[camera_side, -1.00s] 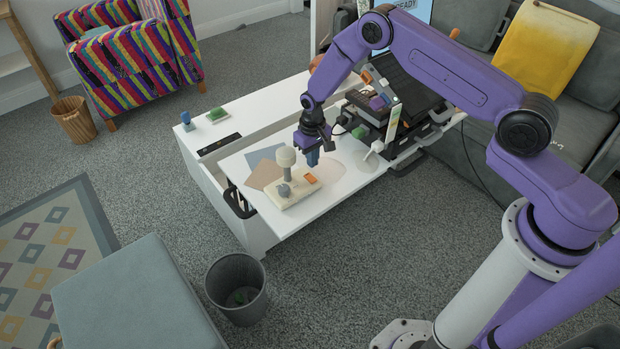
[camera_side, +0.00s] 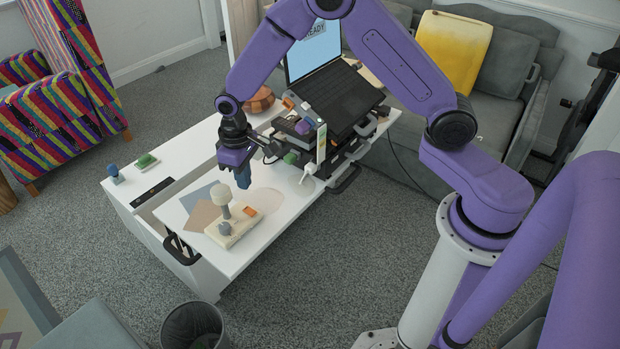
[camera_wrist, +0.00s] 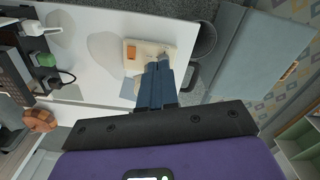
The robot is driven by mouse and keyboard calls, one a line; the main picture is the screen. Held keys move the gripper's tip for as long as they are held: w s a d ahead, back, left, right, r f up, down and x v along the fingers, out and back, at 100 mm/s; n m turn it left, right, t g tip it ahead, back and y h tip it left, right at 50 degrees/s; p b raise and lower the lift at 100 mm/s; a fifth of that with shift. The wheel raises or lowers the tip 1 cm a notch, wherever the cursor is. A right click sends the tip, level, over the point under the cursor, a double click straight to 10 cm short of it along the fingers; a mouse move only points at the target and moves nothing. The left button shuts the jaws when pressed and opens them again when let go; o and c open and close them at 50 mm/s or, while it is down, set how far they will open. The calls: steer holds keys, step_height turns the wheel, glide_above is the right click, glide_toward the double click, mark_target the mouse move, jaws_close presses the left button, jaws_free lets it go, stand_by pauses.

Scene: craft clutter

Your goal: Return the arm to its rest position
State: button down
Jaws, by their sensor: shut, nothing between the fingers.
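My gripper (camera_side: 243,180) hangs above the white table (camera_side: 265,220), pointing down, with its blue fingers together and nothing between them. In the wrist view the closed fingers of my gripper (camera_wrist: 157,85) overlap the near part of a cream board. This cream board (camera_side: 240,229) lies on the table just below and left of the gripper. The board (camera_wrist: 135,65) and orange block (camera_wrist: 133,52) also show in the wrist view; the post is hidden there.
A laptop (camera_side: 335,95) on a dark stand with clutter and cables stands right of the gripper. A blue stamp-like item (camera_side: 114,172) and a green-topped block (camera_side: 147,161) sit at the table's far left. A bin (camera_side: 195,328) stands on the floor in front.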

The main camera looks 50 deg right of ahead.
steer(key=s+r+n, duration=0.4)
steer(key=s+r, duration=0.7)
steer(key=s, duration=0.5)
steer(key=s+d+r+n, duration=0.2)
steer(key=s+d, duration=0.2)
steer(key=s, duration=0.4)
steer(key=s+d+r+n, duration=0.2)
steer(key=s+d, duration=0.2)
steer(key=s, duration=0.3)
steer(key=shift+s+d+r+n, duration=0.15)
steer(key=shift+s+n, duration=0.2)
steer(key=shift+n, duration=0.05)
steer(key=shift+w, duration=0.1)
